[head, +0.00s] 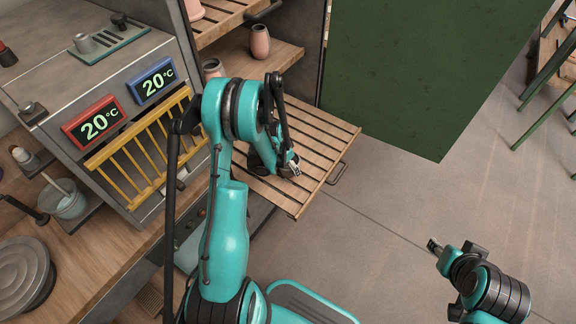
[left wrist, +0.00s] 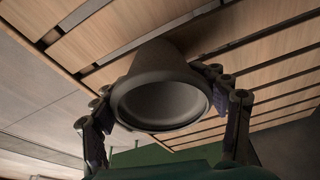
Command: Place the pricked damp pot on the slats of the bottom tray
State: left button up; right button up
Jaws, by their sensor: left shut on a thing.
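The bottom tray (head: 325,130) is pulled out, with its wooden slats bare around my left gripper. My left gripper (head: 290,165) is over these slats, pointing down. In the left wrist view, a dark grey pot (left wrist: 158,62) is between its two fingers (left wrist: 165,112), which are shut on it from both sides. The pot's wide round mouth faces the camera and its narrower end is toward the slats (left wrist: 250,65). I cannot tell whether it touches them. No prick marks can be made out. In the head view the pot is mostly hidden by the gripper. My right gripper (head: 436,247) hangs over the floor; its opening is unclear.
A shelf above (head: 285,52) holds a pink vase (head: 260,42) and another pink pot (head: 213,68). A green panel (head: 410,70) stands right of the rack. A yellow rack (head: 140,150) and a metal unit with two 20°C displays are at left.

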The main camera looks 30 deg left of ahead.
pick_arm(q)
jog(key=o, duration=1.4)
jog(key=shift+f, duration=0.15)
jog(key=shift+r, duration=0.25)
jog(key=p+v, duration=0.4)
jog(key=v, duration=0.7)
jog(key=shift+s+r+p, duration=0.1)
jog(key=shift+r+p, duration=0.25)
jog(key=s+d+r+n+t+y, duration=0.1)
jog(key=s+d+r, duration=0.1)
jog(key=d+r, duration=0.35)
jog(key=s+d+r+n+t, duration=0.1)
jog(key=s+d+r, duration=0.2)
jog(key=r, duration=0.6)
jog(key=shift+s+d+r+n+t, duration=0.35)
jog(key=shift+s+d+r, duration=0.8)
jog(key=shift+s, duration=0.65)
jog(key=shift+s+d+r+n+t, duration=0.35)
jog(key=shift+s+d+r, duration=0.55)
jog(key=shift+s+d, duration=0.75)
jog(key=shift+s+d+r+n+t, duration=0.2)
jog(key=shift+s+d+r+t, duration=0.2)
jog(key=shift+s+d+r, duration=1.15)
